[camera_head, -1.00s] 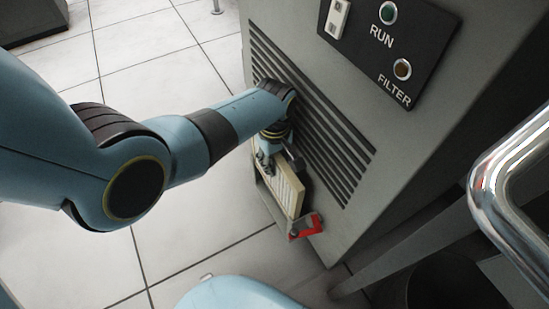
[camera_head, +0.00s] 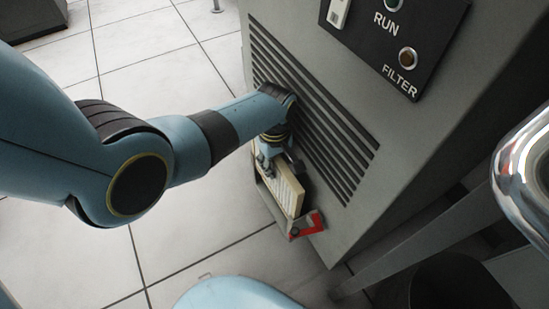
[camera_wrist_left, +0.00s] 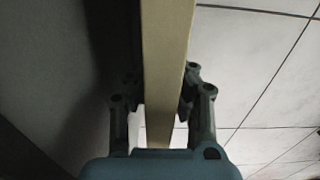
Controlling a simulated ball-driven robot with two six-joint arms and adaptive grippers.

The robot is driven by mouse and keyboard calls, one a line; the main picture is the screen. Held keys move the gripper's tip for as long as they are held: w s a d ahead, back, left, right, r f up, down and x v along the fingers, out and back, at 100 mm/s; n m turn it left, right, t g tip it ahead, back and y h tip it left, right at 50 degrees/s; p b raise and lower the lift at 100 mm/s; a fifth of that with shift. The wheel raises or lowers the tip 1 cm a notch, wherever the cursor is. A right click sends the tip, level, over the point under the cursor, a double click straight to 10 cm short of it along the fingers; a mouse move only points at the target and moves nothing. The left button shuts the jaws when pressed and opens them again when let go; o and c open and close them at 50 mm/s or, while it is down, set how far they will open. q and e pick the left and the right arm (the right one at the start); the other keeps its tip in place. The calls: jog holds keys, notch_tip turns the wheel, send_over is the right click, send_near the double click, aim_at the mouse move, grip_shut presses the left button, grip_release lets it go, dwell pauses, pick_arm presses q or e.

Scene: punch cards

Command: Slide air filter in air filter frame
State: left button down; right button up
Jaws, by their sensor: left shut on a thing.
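The air filter (camera_head: 287,191) is a cream, ribbed panel standing on edge against the side of the grey machine. It sits at the air filter frame (camera_head: 274,205), a grey metal holder with a red piece (camera_head: 313,223) at its near end. How deep the filter sits in the frame is hard to tell. My left gripper (camera_head: 276,158) is shut on the filter's upper edge. In the left wrist view the filter edge (camera_wrist_left: 166,70) runs between the two fingers. My right gripper is not in view.
The grey machine (camera_head: 400,150) has a slatted vent (camera_head: 310,110) just above the filter and a dark panel marked RUN and FILTER (camera_head: 425,40). A chrome handle (camera_head: 515,180) is at the right. The tiled floor (camera_head: 190,250) is open to the left.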

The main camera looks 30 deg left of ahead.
aim_at(274, 180)
pick_arm(q)
jog(key=shift+f+b, duration=0.45)
jog(key=shift+f, duration=0.35)
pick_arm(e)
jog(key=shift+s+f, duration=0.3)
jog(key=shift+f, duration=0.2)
pick_arm(q)
jog(key=shift+f, duration=0.1)
jog(key=shift+f+b, duration=1)
jog(key=shift+f, duration=0.45)
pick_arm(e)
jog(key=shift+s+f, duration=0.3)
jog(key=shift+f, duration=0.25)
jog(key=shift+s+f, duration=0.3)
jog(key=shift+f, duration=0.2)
pick_arm(q)
jog(key=shift+f+b, duration=1.05)
jog(key=shift+f, duration=0.4)
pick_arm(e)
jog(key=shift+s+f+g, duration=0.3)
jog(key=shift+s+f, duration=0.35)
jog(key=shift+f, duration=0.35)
pick_arm(q)
jog(key=shift+f, duration=0.15)
